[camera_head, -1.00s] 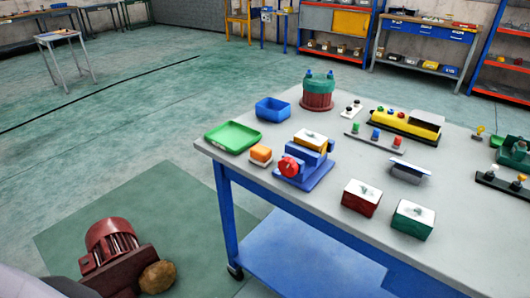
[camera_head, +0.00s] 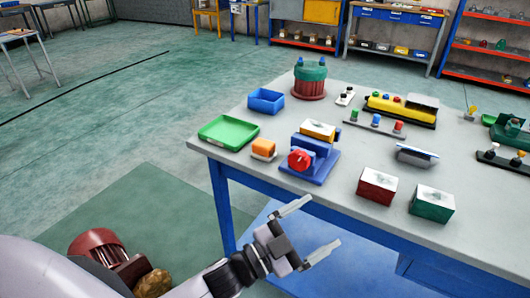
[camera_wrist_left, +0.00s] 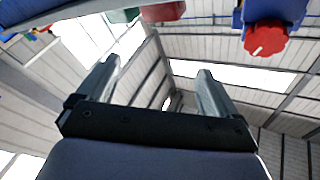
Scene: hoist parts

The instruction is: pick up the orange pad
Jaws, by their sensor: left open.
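The orange pad (camera_head: 263,146) is a small orange block on a pale base, near the table's left edge, between the green tray and the blue vise. My left gripper (camera_head: 322,222) is open and empty, in front of the table's near edge and below and right of the pad in the head view. In the left wrist view my open gripper (camera_wrist_left: 155,72) has nothing between its fingers, and the pad does not show. My right gripper is not in view.
The blue vise (camera_head: 322,168) with its red knob (camera_head: 300,160) stands right of the pad; the knob also shows in the wrist view (camera_wrist_left: 266,38). A green tray (camera_head: 229,130) lies left. Red (camera_head: 377,186) and green (camera_head: 432,204) blocks stand right, near the edge.

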